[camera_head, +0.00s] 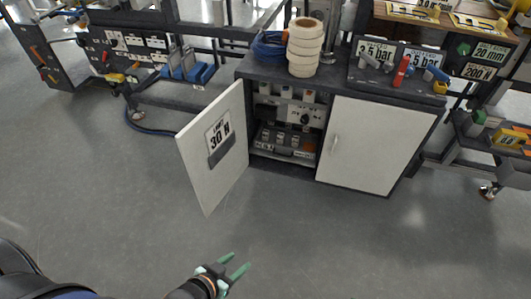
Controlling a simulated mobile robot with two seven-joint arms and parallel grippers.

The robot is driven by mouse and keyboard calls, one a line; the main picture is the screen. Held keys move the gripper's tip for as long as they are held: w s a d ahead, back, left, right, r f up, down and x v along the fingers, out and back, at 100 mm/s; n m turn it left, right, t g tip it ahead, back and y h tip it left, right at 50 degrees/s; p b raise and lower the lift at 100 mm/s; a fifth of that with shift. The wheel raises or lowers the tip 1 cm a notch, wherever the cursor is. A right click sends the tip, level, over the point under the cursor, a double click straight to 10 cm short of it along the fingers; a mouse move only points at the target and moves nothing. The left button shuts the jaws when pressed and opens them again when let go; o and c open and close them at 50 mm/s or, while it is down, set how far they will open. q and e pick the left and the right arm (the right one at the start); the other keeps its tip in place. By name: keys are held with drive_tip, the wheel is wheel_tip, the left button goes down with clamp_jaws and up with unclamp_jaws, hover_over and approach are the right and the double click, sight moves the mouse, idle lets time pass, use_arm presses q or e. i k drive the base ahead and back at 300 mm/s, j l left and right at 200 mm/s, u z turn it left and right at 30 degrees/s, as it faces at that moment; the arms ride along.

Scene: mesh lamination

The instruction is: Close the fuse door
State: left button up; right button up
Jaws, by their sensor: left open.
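The fuse door (213,145) is a white panel with a "30 N" label, hinged at the left of a dark cabinet (262,73). It stands swung wide open toward me, and fuse gear (287,125) shows inside the cabinet. My left gripper (236,264) is at the bottom of the view, in front of the door and well apart from it. Its green fingers are spread with nothing between them. My right gripper is not in view.
A second white door (370,143) with a handle is shut on the cabinet's right. White tape rolls (305,47) and a blue cable coil (268,46) sit on top. The grey floor (330,240) before the cabinet is clear. A cart (505,150) stands at right.

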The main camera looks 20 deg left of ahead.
sight(214, 147)
drive_tip(key=j+z, duration=0.25)
drive_tip(key=z, duration=0.2)
drive_tip(key=j+z, duration=0.2)
drive_tip(key=z, duration=0.25)
drive_tip(key=k+j, duration=0.1)
drive_tip(key=j, duration=1.35)
drive_tip(key=k+j, duration=0.15)
drive_tip(key=j, duration=0.55)
drive_tip(key=k+j, duration=0.1)
drive_tip(key=j, duration=0.6)
drive_tip(key=k+j, duration=0.1)
drive_tip(key=j, duration=0.2)
drive_tip(key=k+j, duration=0.1)
drive_tip(key=j, duration=0.2)
drive_tip(key=k, duration=0.45)
